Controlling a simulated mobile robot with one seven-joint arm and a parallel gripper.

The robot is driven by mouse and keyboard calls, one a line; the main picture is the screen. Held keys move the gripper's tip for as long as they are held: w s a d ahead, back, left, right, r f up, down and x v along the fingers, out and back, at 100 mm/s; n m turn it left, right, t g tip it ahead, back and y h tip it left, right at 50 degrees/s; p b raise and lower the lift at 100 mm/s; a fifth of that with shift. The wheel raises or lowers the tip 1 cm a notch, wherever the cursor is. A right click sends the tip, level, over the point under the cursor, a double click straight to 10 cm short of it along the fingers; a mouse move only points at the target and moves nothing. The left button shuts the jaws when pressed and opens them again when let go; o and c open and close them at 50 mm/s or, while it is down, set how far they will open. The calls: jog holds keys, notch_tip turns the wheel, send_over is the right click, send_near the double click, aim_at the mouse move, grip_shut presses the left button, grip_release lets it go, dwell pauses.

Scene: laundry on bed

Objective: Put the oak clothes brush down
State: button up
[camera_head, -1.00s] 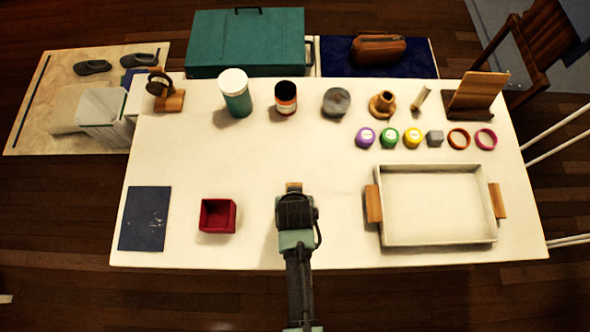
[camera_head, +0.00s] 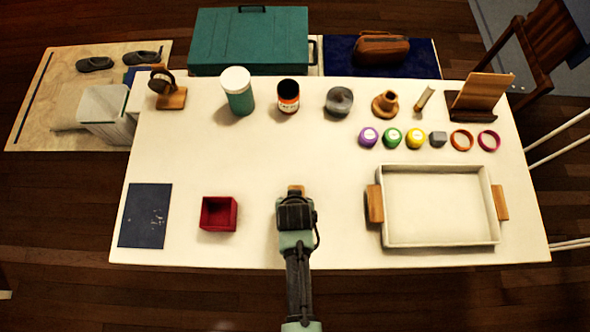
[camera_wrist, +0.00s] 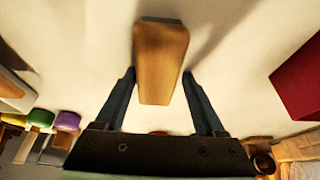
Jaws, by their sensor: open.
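The oak clothes brush (camera_wrist: 160,60) is a light brown wooden block. In the wrist view it lies between my gripper's two fingers, with a visible gap on each side. Its far end (camera_head: 296,189) shows just beyond my gripper in the head view; the rest is hidden under the gripper. My gripper (camera_wrist: 158,92) is open around the brush, low over the white table (camera_head: 255,165). The brush seems to be at the table top, but its underside is hidden, so I cannot see the contact.
A red box (camera_head: 219,214) stands left of my gripper, and a dark blue mat (camera_head: 146,216) lies further left. A white tray (camera_head: 440,240) with wooden handles is on the right. Several jars and small items line the back. The table's middle is clear.

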jog(key=shift+s+d+f, duration=0.1)
jog(key=shift+d, duration=0.3)
jog(key=shift+r, duration=0.4)
jog(key=p+v, duration=0.2)
jog(key=v, duration=0.9)
jog(key=w+a+r+t, duration=0.1)
jog(key=w+r+t, duration=0.3)
jog(key=w+r, duration=0.55)
jog(key=w+a+r+t+y, duration=0.1)
jog(key=w+r+t, duration=0.25)
jog(key=r, duration=1.05)
jog(key=w+a+r+t, duration=0.1)
jog(key=w+r+t, duration=0.2)
jog(key=w+r, duration=0.6)
jog(key=s+d+r+t, duration=0.1)
jog(key=s+r+t, duration=0.25)
jog(key=r, duration=0.95)
jog(key=s+d+r+t, duration=0.15)
jog(key=r+t, duration=0.25)
jog(key=r, duration=1)
jog(key=s+r+t, duration=0.2)
jog(key=s+r, duration=0.2)
jog(key=r, duration=0.3)
jog(key=s+r+t+h, duration=0.1)
jog(key=s+r+t, duration=0.1)
jog(key=s+r, duration=0.3)
jog(key=shift+s+r+t, duration=0.3)
jog(key=shift+r+t, duration=0.1)
jog(key=shift+r, duration=0.55)
jog(key=shift+d, duration=0.1)
